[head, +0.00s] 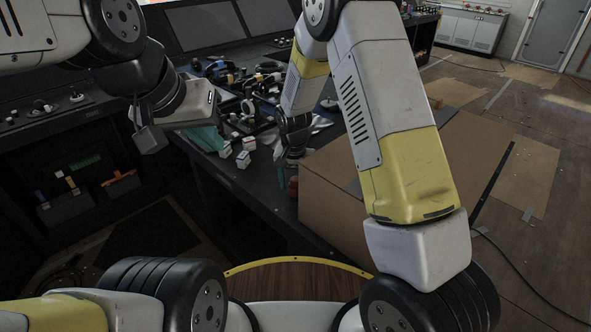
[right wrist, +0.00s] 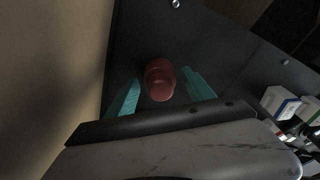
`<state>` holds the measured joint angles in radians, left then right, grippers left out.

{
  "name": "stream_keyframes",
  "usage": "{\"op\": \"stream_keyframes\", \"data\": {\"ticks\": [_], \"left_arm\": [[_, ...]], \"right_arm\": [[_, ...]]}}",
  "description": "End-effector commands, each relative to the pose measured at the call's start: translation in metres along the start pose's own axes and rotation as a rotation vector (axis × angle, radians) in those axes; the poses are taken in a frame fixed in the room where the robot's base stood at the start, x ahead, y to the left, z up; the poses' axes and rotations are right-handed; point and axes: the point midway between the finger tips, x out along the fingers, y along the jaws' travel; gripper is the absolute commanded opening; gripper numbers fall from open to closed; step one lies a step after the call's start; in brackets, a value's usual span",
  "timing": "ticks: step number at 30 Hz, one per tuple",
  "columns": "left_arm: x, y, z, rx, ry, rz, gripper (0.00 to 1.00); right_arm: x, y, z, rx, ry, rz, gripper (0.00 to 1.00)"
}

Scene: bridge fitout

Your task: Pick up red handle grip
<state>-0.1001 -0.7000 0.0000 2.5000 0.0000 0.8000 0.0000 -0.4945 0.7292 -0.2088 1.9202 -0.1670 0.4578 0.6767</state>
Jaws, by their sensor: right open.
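The red handle grip (right wrist: 160,80) stands on the dark table in the right wrist view, its rounded end towards the camera. My right gripper (right wrist: 162,84) is open, with one teal finger on each side of the grip and a visible gap to both. In the head view the red grip (head: 292,187) shows only as a small patch below my right gripper (head: 289,163), beside a cardboard box. My left gripper (head: 207,139) is over the table edge at the left, with teal fingers partly in view; its opening is unclear.
The cardboard box (head: 325,203) stands close to the right of the grip; its wall (right wrist: 45,75) fills the left of the right wrist view. Small white boxes (head: 243,159) and a clutter of dark tools lie on the dark table (head: 250,190). Dark monitors stand behind.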

Motion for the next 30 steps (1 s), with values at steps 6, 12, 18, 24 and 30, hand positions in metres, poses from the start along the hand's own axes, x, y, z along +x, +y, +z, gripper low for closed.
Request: {"op": "stream_keyframes", "data": {"ticks": [6,12,18,24,30], "left_arm": [[0.0,0.0,0.0,0.0,0.0,0.0,0.0],[0.0,0.0,0.0,0.0,0.0,0.0,0.0],[0.0,0.0,0.0,0.0,0.0,0.0,0.0],[0.0,0.0,0.0,0.0,0.0,0.0,0.0],[0.0,0.0,0.0,0.0,0.0,0.0,0.0]], "right_arm": [[0.0,0.0,0.0,0.0,0.001,-0.001,0.57],[0.0,0.0,0.0,0.0,0.001,-0.001,0.18],[0.0,0.0,0.0,0.0,0.001,-0.001,0.0],[-0.004,-0.001,-0.001,0.0,0.002,-0.002,0.0],[-0.036,-0.001,-0.006,0.0,0.006,-0.004,0.0]]}}
